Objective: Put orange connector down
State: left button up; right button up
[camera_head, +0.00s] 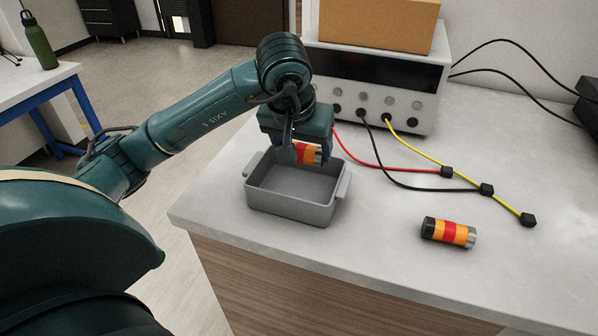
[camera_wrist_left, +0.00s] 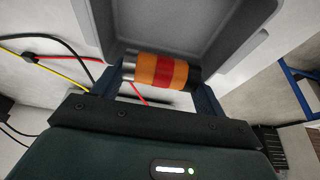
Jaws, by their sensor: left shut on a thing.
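My left gripper (camera_head: 306,152) is shut on an orange connector (camera_head: 308,153) with a red band, a dark end and a metal end. It holds the connector over the back part of a grey tray (camera_head: 290,212). In the left wrist view the held connector (camera_wrist_left: 160,71) lies across between the two fingers, with the tray (camera_wrist_left: 215,20) beyond it. A second orange connector (camera_head: 448,232) with a red band lies on its side on the table, to the right of the tray. My right gripper is not in view.
A white power unit (camera_head: 425,85) with a cardboard box (camera_head: 380,22) on top stands behind the tray. Red, black and yellow cables (camera_head: 415,142) run from it across the table (camera_head: 375,270) to black plugs. The tabletop around the second connector is clear.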

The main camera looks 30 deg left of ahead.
aim_at(300, 164)
pick_arm(q)
notch_tip(300, 164, down, 5)
jog(key=shift+f, duration=0.25)
jog(key=shift+f, duration=0.25)
jog(key=o, duration=0.6)
jog(key=shift+r, duration=0.1)
jog(key=o, duration=0.4)
